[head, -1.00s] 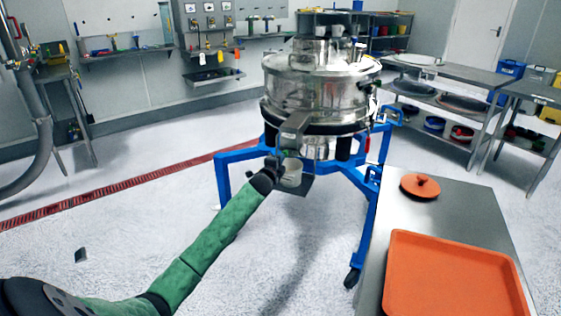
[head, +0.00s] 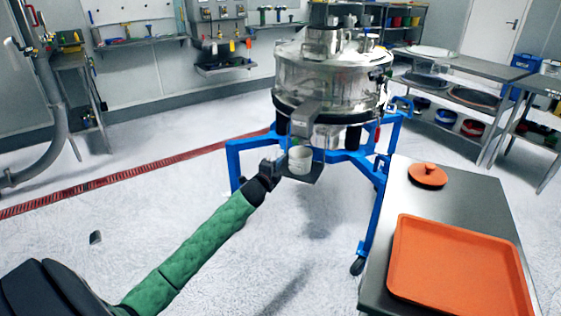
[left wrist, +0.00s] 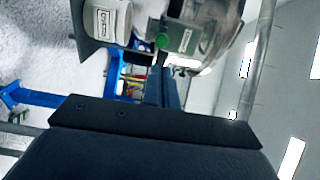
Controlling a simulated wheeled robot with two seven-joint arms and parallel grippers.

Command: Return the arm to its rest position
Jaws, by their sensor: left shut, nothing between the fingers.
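My left arm, in a green sleeve, reaches up from the lower left of the head view. Its dark left gripper (head: 273,166) is shut and empty, just left of and slightly below a white cup (head: 300,159). The cup stands upright on a small dark shelf under the outlet of the steel powder sifter (head: 328,85). In the left wrist view a labelled white container (left wrist: 103,22), seen sideways, shows at the top left, with the sifter's steel body beside it. A dark part of my gripper fills the bottom of that view. My right gripper is not in view.
The sifter stands on a blue wheeled frame (head: 255,142). At the right, a steel table (head: 470,195) bears an orange tray (head: 408,229) and an orange lid (head: 428,174). Racks and shelves line the walls. The pale floor left of my arm is mostly clear.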

